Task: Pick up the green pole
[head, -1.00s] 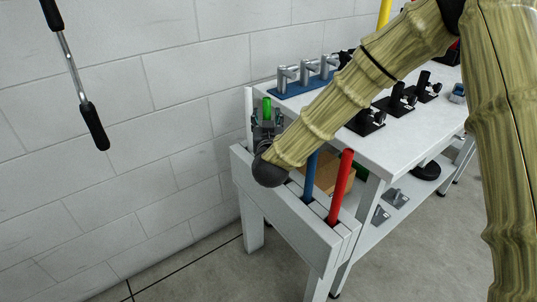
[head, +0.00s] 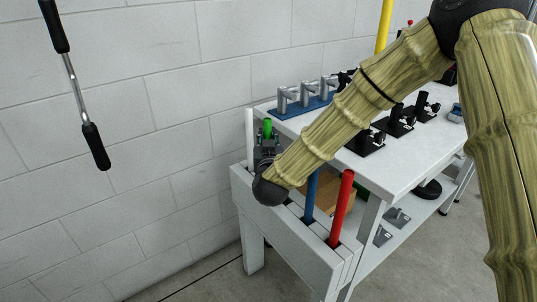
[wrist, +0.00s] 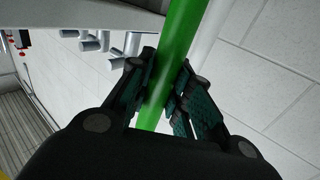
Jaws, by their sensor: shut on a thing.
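The green pole (wrist: 178,50) runs between the two fingers of my gripper (wrist: 160,92) in the wrist view, and the pads are shut on it. In the head view, the top of the green pole (head: 267,127) shows just above my gripper (head: 266,150). The pole's lower part is hidden behind my gripper and wrist, so I cannot tell how deep it sits in the white slotted rack (head: 290,240) at the table's end.
A white pole (head: 249,135) stands left of the green one. A blue pole (head: 311,196) and a red pole (head: 341,205) stand to the right. The white table (head: 400,175) carries a blue fixture (head: 305,107) and several black clamps. A block wall is close behind.

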